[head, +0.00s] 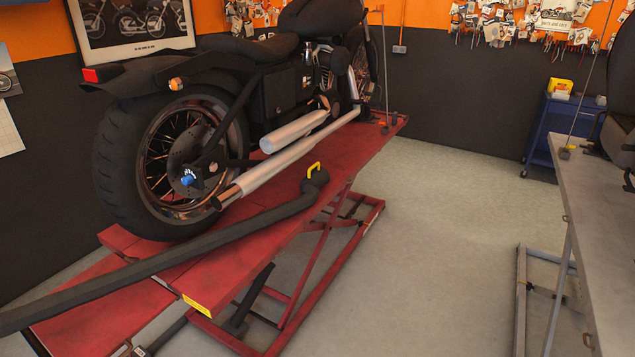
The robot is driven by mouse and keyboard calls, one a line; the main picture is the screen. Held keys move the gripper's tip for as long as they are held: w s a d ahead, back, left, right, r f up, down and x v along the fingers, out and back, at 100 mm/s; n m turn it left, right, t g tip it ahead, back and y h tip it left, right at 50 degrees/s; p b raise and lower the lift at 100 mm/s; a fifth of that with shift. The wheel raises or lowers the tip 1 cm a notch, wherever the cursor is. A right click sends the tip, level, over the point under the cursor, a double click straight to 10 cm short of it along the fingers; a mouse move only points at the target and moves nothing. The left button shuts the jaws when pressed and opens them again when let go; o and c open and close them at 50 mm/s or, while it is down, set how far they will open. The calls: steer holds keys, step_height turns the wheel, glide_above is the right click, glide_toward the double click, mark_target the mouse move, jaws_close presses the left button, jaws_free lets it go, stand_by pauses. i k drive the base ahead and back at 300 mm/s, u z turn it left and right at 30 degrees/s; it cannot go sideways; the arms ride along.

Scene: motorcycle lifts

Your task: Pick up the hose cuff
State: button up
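A thick dark hose (180,247) runs from the lower left edge of the head view up across the red lift. The hose cuff (316,181) is at its far end, a dark rounded piece with a yellow handle (313,169) on top. It is at the right edge of the lift platform, near the motorcycle's exhaust pipes. I cannot tell whether the cuff touches the platform. My gripper is not in view.
A black motorcycle (262,95) stands on the red lift (345,165), its rear wheel towards me. A grey lift (590,190) is at the right. Grey floor (440,240) between the lifts is clear. A blue cart (562,135) stands at the back right.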

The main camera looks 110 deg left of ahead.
mark_target(319, 177)
steer(key=u, duration=0.55)
steer(key=k, duration=0.15)
steer(key=z, duration=3.15)
steer(key=k, duration=1)
steer(key=z, duration=5.75)
